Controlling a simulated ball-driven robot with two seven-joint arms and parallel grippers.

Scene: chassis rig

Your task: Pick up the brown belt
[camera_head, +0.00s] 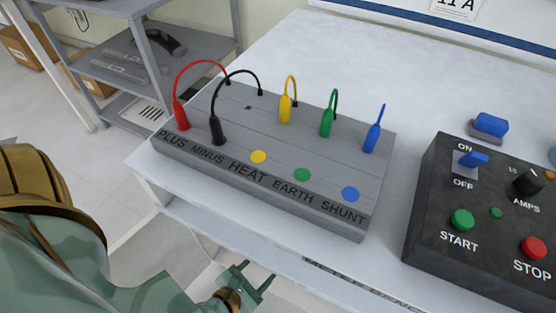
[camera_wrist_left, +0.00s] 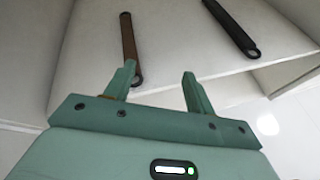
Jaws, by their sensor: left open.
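The brown belt (camera_wrist_left: 128,48) shows in the left wrist view as a narrow brown strip with a dark ringed end, against a pale surface. Its ringed end is close to my left fingertip in the picture; I cannot tell the exact gap. My left gripper (camera_wrist_left: 159,72) is open, with nothing between its fingers. In the head view my left gripper (camera_head: 254,276) is low, beside the front edge of the white table. The brown belt does not show in the head view. My right gripper is not in view.
A black strip (camera_wrist_left: 232,28) with a ringed end lies right of the belt. On the white table (camera_head: 300,50) stand a grey board (camera_head: 240,190) with coloured plugs and a black control box (camera_head: 440,200). A grey shelf rack (camera_head: 190,70) stands at the left.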

